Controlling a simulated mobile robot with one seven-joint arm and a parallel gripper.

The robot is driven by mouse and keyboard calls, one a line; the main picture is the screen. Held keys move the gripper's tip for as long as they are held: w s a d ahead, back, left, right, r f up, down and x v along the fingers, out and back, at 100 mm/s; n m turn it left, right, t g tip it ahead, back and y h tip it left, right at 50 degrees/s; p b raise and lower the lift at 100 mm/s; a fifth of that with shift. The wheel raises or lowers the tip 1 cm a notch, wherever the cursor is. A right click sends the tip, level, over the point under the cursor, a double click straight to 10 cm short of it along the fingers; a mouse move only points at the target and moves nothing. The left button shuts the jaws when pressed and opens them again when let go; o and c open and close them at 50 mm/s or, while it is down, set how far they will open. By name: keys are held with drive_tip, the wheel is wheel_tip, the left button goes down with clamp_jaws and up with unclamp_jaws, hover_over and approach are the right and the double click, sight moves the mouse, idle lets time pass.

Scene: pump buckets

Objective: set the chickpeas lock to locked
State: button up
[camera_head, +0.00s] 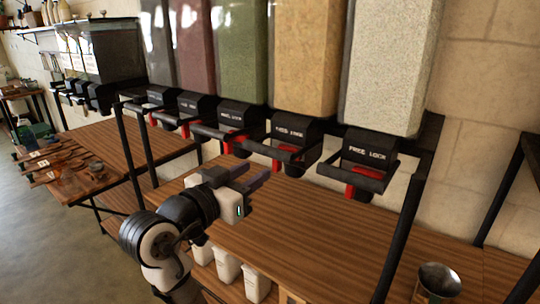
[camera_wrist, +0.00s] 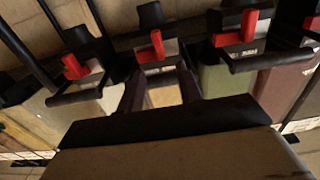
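The tan dispenser (camera_head: 304,55), which looks like the chickpeas one, hangs second from the right in the head view. Its black valve (camera_head: 290,128) carries a FREE/LOCK label, and a red lever (camera_head: 277,165) shows beneath. In the wrist view the middle red lever (camera_wrist: 157,45) appears to be the same one, just beyond my fingertips. My gripper (camera_head: 254,178) is open and empty, below and left of that valve in the head view. Its two fingers (camera_wrist: 160,85) stand apart, with nothing visible between them but background. I cannot tell the lever's exact setting.
The speckled white dispenser (camera_head: 392,65) is on the right and the green one (camera_head: 240,50) on the left, each with a valve and red lever. A black bar handle fronts each valve. White containers (camera_head: 228,266) stand below the wooden counter (camera_head: 310,235). A metal cup (camera_head: 438,282) is front right.

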drive_tip(key=p+x, duration=0.1)
drive_tip(key=x, duration=0.5)
drive_tip(key=shift+w+d, duration=0.2)
drive_tip(key=shift+w, duration=0.05)
clamp_jaws()
